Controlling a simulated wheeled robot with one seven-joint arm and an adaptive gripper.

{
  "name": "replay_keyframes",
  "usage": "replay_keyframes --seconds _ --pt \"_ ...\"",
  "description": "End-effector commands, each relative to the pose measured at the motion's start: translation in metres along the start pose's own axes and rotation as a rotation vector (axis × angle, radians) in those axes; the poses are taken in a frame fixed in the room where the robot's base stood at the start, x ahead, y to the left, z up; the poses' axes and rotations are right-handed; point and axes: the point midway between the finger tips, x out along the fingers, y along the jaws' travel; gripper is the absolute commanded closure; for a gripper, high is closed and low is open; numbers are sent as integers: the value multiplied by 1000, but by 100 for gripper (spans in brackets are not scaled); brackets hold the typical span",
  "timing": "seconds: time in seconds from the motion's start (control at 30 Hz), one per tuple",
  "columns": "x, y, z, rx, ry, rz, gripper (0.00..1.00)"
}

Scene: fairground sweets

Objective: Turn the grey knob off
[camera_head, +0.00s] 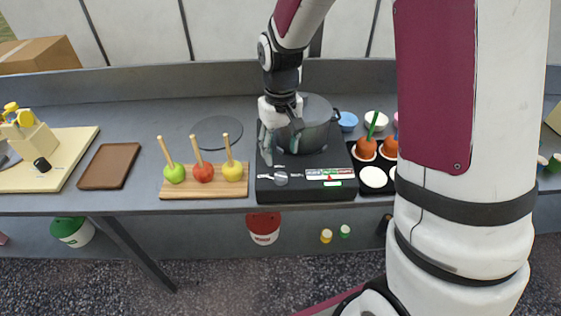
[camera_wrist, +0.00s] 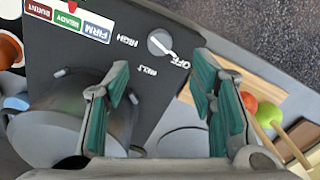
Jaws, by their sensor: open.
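The grey knob (camera_head: 281,178) is a small round dial on the front left of a black hotplate unit (camera_head: 300,190). My gripper (camera_head: 281,143) is open and empty, pointing down above the unit, behind the knob and beside the pot. In the wrist view its two green-padded fingers (camera_wrist: 160,75) are wide apart and do not touch the knob.
A grey lidded pot (camera_head: 318,130) stands on the unit, close to my gripper's right. A coloured gauge strip (camera_head: 331,174) is right of the knob.

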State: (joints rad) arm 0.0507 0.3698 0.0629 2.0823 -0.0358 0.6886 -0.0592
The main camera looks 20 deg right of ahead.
Motion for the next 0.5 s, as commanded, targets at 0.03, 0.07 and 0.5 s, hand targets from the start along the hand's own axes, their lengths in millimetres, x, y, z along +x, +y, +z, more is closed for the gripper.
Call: replay_keyframes --seconds 0.03,0.07,0.5 --pt "-9 0 -1 0 4 0 49" --pt "-13 0 -1 0 4 0 49" --pt "-30 0 0 -1 -1 0 49"
